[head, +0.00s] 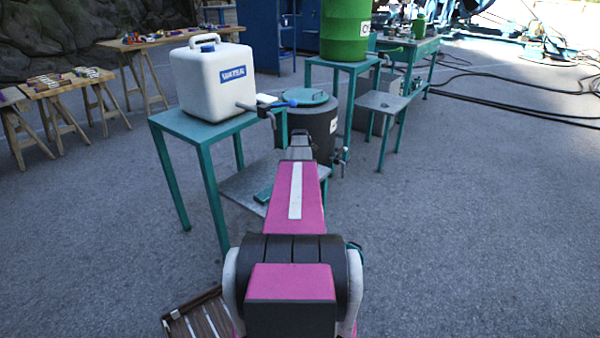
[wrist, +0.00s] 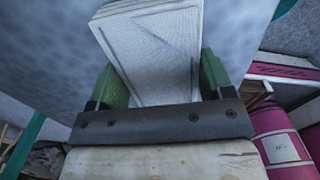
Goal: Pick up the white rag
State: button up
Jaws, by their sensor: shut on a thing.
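The white rag (wrist: 150,50) shows in the wrist view as a folded, layered pad with a pale textured surface. It sits between the two green fingers of my gripper (wrist: 165,80), which are shut on it. The rag reaches out past the fingertips, over a mottled grey surface.
A white canister (head: 208,80) stands on a green-legged table (head: 180,125), with a tap jutting out. A dark drum (head: 315,125) is behind my arm. A green barrel (head: 345,30) stands on another table. Open asphalt lies at right.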

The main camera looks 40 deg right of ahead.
jog(key=shift+r, duration=0.55)
notch_tip(320, 180, up, 3)
jog(key=shift+f, duration=0.1)
jog(key=w+d+r, duration=0.3)
jog(key=d+r, duration=0.4)
jog(key=d, duration=0.4)
jog(key=shift+w, duration=0.2)
jog(key=shift+d, duration=0.1)
jog(key=o, duration=0.3)
jog(key=shift+c, duration=1)
jog(key=shift+s, duration=0.1)
